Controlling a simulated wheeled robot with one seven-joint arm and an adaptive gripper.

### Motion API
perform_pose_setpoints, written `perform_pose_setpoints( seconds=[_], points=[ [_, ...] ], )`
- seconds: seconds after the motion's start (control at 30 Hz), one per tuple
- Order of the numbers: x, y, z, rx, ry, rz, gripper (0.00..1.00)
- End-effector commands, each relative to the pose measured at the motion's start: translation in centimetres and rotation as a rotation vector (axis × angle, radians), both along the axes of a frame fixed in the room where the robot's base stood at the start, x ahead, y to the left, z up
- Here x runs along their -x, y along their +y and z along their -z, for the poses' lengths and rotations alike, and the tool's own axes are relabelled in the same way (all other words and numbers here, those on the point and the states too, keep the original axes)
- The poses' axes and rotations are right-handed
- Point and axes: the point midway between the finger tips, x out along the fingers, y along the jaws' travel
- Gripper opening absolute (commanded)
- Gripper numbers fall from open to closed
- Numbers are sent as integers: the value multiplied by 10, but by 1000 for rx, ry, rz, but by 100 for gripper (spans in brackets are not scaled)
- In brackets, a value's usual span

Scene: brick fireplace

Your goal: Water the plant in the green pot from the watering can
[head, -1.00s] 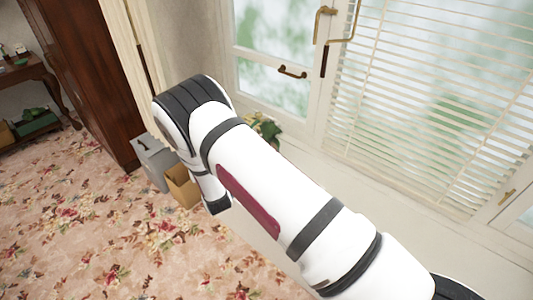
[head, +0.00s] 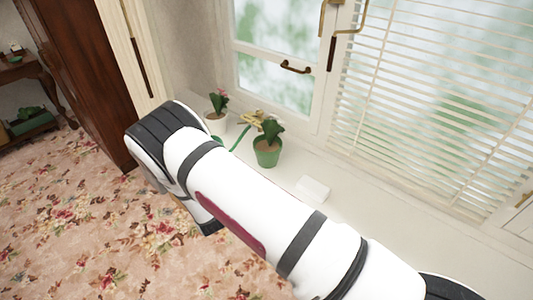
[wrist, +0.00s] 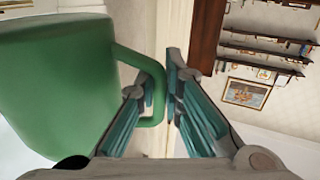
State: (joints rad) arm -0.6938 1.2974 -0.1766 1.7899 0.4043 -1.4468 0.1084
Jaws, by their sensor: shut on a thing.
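My gripper (wrist: 160,92) is shut on the handle of the green watering can (wrist: 60,85), which fills the left of the wrist view. In the head view my arm hides the gripper and most of the can. The can's thin green spout (head: 241,138) shows past the arm, rising to a yellowish rose (head: 252,118). The plant in the green pot (head: 267,155) stands upright on the white sill, with dark green leaves. The rose is at the left edge of these leaves in the picture; I cannot tell if it is above the pot. No water is visible.
A white pot (head: 216,124) with a pink-flowered plant stands left of the green pot. A small white block (head: 313,188) lies on the sill (head: 350,215) to the right. Window and blinds (head: 430,90) rise behind. A dark wooden cabinet (head: 80,70) stands left.

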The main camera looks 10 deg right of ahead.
Motion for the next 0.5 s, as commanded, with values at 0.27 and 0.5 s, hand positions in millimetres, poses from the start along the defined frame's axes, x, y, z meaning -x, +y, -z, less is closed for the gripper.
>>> perform_pose_setpoints(
  seconds=[0.27, 0.5],
  points=[
    [0, -2, -10, -4, -7, 4, 0],
    [1, -2, -25, -5, -8, 4, 0]
  ],
)
